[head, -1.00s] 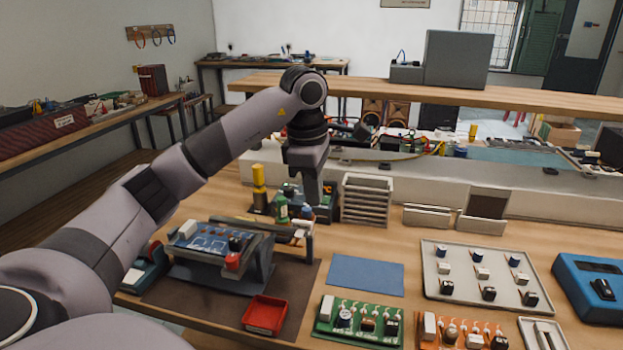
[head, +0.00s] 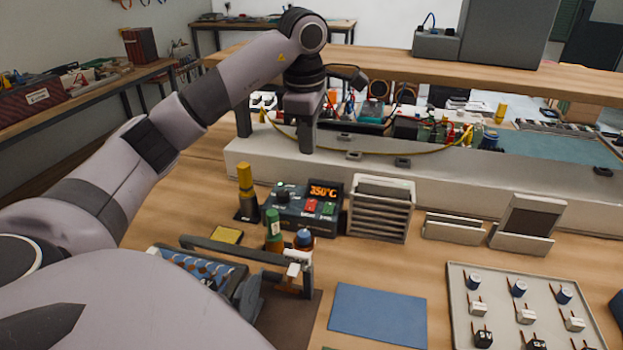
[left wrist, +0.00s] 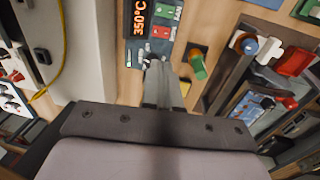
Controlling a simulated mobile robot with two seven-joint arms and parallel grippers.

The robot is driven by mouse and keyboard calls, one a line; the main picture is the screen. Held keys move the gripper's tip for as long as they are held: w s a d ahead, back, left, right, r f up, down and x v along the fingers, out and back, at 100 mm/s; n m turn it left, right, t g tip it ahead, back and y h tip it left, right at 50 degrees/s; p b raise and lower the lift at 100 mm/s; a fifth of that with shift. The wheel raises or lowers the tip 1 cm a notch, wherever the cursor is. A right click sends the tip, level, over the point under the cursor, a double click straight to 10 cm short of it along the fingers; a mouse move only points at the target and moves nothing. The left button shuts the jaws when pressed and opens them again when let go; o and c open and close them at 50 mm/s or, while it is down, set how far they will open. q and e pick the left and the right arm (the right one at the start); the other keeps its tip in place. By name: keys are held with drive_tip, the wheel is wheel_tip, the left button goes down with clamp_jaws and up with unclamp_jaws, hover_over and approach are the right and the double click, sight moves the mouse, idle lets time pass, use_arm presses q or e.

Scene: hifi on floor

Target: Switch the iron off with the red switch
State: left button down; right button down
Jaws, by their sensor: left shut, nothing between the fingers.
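The dark soldering station (head: 290,217) stands on the bench, and its display (head: 322,191) glows orange with 350°C. The red switch (head: 311,206) is on its front, left of a green one (head: 328,208). I cannot tell which way the red switch is tipped. A yellow upright piece (head: 246,181) in a dark base, perhaps the iron, stands left of the station. My left gripper (head: 306,148) is shut and empty, above the station in the picture. In the left wrist view its closed fingertips (left wrist: 155,66) appear beside the station's edge, close to the red switch (left wrist: 161,32).
A pale ledge (head: 400,180) runs behind. A blue mat (head: 377,313) lies in front.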

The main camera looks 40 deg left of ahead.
use_arm(q)
drive_tip(key=shift+w+a, duration=0.25)
drive_tip(key=shift+w, duration=0.1)
use_arm(e)
drive_tip(key=shift+w+a, duration=0.3)
use_arm(q)
approach(311, 202)
drive_tip(key=f, duration=0.6)
drive_tip(key=shift+w+a+f, duration=0.2)
drive_tip(key=shift+w+f, duration=0.15)
